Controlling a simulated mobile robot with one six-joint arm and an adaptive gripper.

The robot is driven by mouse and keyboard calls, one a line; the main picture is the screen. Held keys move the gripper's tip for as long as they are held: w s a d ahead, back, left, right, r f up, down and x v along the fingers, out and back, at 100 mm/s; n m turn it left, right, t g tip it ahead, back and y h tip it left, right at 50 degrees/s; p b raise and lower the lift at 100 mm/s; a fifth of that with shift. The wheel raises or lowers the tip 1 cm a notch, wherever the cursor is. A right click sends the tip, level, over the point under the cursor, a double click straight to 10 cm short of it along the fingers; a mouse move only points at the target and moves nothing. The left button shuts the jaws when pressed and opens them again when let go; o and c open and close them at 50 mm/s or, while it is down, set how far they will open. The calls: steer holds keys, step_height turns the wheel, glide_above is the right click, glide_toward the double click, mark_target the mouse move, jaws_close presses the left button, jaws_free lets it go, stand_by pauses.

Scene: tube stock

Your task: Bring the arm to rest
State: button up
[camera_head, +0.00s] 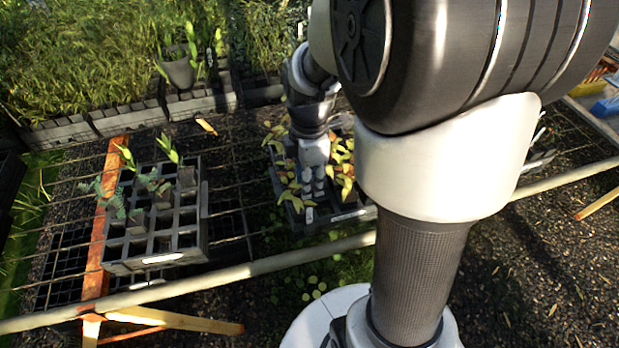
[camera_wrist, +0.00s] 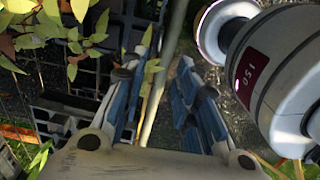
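My gripper (camera_head: 312,190) hangs from my arm over the tray of yellow-leaved plants (camera_head: 336,219) at the middle of the head view. In the wrist view my gripper (camera_wrist: 164,62) shows two blue-padded fingers standing apart. I see nothing held between them; a pale rail and dark ground show through the gap. Yellow-green leaves (camera_wrist: 85,40) are close to the left finger, and I cannot tell if they touch it. My arm hides part of the tray in the head view.
A grey cell tray (camera_head: 190,238) with several seedlings stands on the wire bench at left. A pale rail (camera_head: 270,262) runs along the bench front. Dense green plants in grey trays (camera_head: 200,104) fill the back. A blue object (camera_head: 606,106) shows at far right.

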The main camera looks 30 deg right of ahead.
stand_by(0.5)
steer(key=s+a+r+m+t, duration=0.4)
steer(key=s+a+r+m, duration=0.6)
steer(key=s+r+m, duration=0.2)
steer(key=s+m, duration=0.1)
steer(key=m, duration=0.1)
steer(key=shift+s+a+r+m+t, duration=0.3)
steer(key=shift+a+m, duration=0.05)
steer(key=shift+m, duration=0.05)
